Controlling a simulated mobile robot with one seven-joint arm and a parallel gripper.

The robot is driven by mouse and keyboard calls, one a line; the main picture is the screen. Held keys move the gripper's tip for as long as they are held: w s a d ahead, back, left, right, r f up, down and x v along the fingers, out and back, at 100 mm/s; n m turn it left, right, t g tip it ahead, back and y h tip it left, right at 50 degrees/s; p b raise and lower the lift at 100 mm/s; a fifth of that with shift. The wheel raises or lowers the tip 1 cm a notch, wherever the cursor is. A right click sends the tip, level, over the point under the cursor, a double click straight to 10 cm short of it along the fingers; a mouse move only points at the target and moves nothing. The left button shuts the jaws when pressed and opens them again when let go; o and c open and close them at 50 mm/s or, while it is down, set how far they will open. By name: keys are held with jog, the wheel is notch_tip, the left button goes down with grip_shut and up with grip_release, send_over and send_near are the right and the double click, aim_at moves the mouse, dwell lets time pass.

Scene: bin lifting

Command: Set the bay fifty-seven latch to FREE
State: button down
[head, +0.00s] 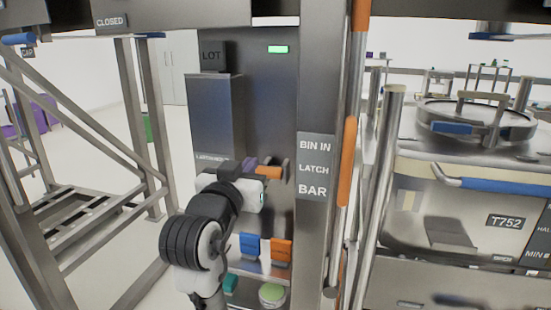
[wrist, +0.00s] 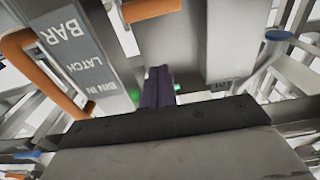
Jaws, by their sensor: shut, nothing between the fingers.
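An orange-handled lever (head: 269,173) with a dark end sticks out from the grey panel in the head view, left of a sign (head: 314,168) reading BIN IN, LATCH, BAR. I cannot read a bay number or a FREE mark, so I cannot tell whether this lever is the bay fifty-seven latch. My gripper (head: 250,162) is in front of the panel, close to this lever; I cannot tell if they touch. In the wrist view my gripper's purple fingers (wrist: 158,88) are together with nothing between them. An orange handle (wrist: 149,9) shows beyond them at the top.
A tall orange-gripped bar (head: 348,160) stands right of the sign. Blue (head: 249,246) and orange (head: 281,250) pieces and a green round button (head: 271,293) sit below my gripper. A green light (head: 278,49) is lit above. A bin marked T752 (head: 480,225) stands right; a metal frame (head: 90,130) stands left.

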jog(key=p, duration=0.3)
send_over(265, 168)
jog(key=shift+r, duration=0.4)
jog(key=shift+s+a+f+p, duration=0.1)
jog(key=shift+s+f+p, duration=0.1)
jog(key=shift+f, duration=0.5)
jog(key=shift+s+a+f+p, duration=0.1)
jog(key=shift+s+f, duration=0.15)
jog(key=shift+f, duration=0.45)
jog(key=shift+s+a+f+p, duration=0.1)
jog(key=shift+s+f, duration=0.1)
jog(key=shift+f, duration=0.5)
jog(key=shift+s+f+t+b, duration=0.2)
jog(key=shift+f+t+b, duration=0.15)
jog(key=shift+b, duration=0.75)
